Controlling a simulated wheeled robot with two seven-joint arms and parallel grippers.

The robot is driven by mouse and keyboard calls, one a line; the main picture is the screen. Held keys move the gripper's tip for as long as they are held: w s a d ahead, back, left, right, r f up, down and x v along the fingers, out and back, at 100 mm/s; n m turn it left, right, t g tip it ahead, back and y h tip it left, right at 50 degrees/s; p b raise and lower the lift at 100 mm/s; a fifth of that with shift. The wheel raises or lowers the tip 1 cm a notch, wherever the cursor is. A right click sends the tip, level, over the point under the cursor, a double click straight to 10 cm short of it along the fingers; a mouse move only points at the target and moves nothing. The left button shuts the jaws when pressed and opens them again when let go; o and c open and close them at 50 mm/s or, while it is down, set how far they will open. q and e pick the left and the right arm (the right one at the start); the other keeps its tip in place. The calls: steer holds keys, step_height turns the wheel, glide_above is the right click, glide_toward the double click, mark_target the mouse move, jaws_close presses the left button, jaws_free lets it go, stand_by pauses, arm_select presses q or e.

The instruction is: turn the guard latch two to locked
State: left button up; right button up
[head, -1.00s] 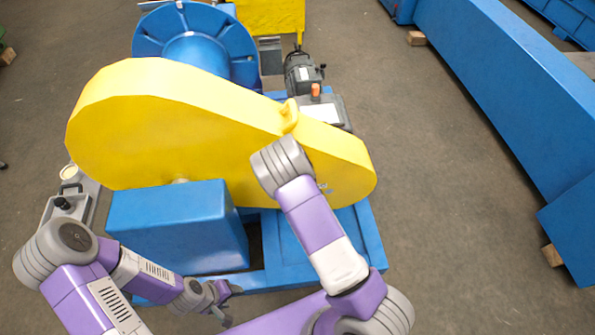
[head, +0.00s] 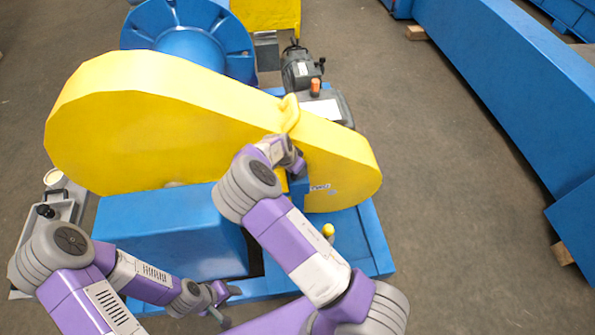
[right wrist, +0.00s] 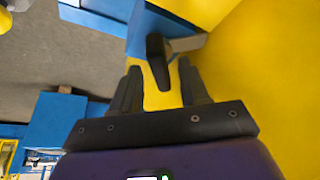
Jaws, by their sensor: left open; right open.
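The yellow chain guard (head: 150,125) stands across the middle of the head view. In the right wrist view, a black latch lever (right wrist: 157,62) sits at the guard's edge, in front of a grey metal bracket (right wrist: 188,44) and a blue post. I cannot tell its number or whether it is locked. My right gripper (right wrist: 158,85) is open, with the lever between its fingertips in the picture; contact is not clear. My left gripper (head: 220,303) is open and empty, low at the front of the blue base.
A blue box (head: 170,235) stands in front of the guard. A yellow knob (head: 328,230) rises from the blue base frame (head: 365,240) at the right. A grey motor (head: 300,70) and blue drum (head: 190,40) are behind.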

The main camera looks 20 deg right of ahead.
steer(key=shift+w+d+f, duration=0.15)
steer(key=shift+d+f, duration=0.05)
steer(key=shift+f, duration=0.35)
jaws_close()
